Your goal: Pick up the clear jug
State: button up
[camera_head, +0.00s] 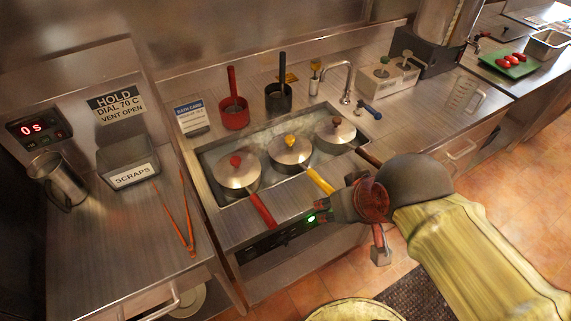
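The clear jug (465,94) stands upright on the steel counter at the right. It is see-through, with faint measuring marks and a handle on its right side. My gripper (345,203) is over the counter's front edge, in front of the lidded pans, well to the left of the jug and nearer the camera. Its fingers are dark and partly hidden, so I cannot tell whether they are open or shut. I see nothing held in it.
Three lidded pans (290,150) sit in the bath, handles toward me. A green board (509,65) lies beyond. Counter left of the jug is mostly clear.

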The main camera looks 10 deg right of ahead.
aim_at(465, 87)
jog(key=l+z, duration=0.1)
jog(key=z, duration=1.4)
jog(key=i+l, duration=0.3)
jog(key=i+l+u, duration=0.15)
jog(key=l, duration=0.4)
jog(key=i+l, duration=0.35)
jog(key=i+l+u, duration=0.2)
jog(key=i+l, duration=0.7)
jog(key=l, duration=0.15)
